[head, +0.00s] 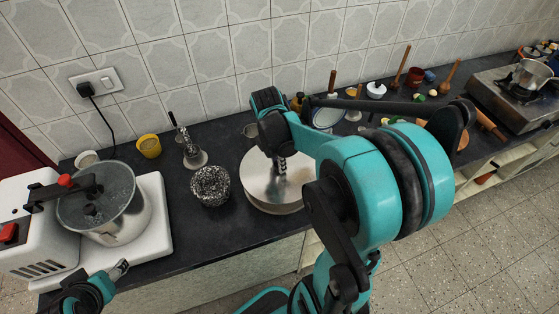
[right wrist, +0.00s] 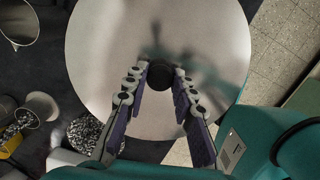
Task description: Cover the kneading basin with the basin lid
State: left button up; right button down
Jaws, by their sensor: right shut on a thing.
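The basin lid (head: 258,178) is a wide, shiny steel disc with a dark knob; it fills much of the right wrist view (right wrist: 110,60). My right gripper (head: 281,174) is shut on the black knob, with a finger on each side of it in the right wrist view (right wrist: 160,78). The kneading basin (head: 277,211) shows only as a pale rim below the lid's front edge. The lid is over it and hides its inside; I cannot tell whether they touch. My left gripper (head: 121,267) is low at the left, away from both, its opening unclear.
A speckled bowl (head: 210,187) stands just left of the lid. A glass-lidded pot (head: 105,205) sits on a white appliance at the left. A yellow cup (head: 149,146) and a steel tool stand (head: 193,155) are behind. A gas stove (head: 505,95) is far right. Counter front is fairly clear.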

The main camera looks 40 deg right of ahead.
aim_at(279, 174)
jog(key=shift+d, duration=0.15)
jog(key=shift+f, duration=0.1)
jog(key=shift+f+b, duration=2.1)
jog(key=shift+f, duration=0.5)
jog(key=shift+f+b, duration=0.55)
jog(key=shift+f, duration=0.15)
jog(key=c, duration=1.2)
grip_release()
jog(key=shift+o, duration=0.2)
jog(key=shift+s, duration=0.1)
jog(key=shift+r, duration=0.15)
jog(key=r, duration=0.4)
jog(key=a+r, duration=0.1)
jog(key=r, duration=0.6)
jog(key=shift+a+r, duration=0.25)
jog(key=shift+r, duration=0.15)
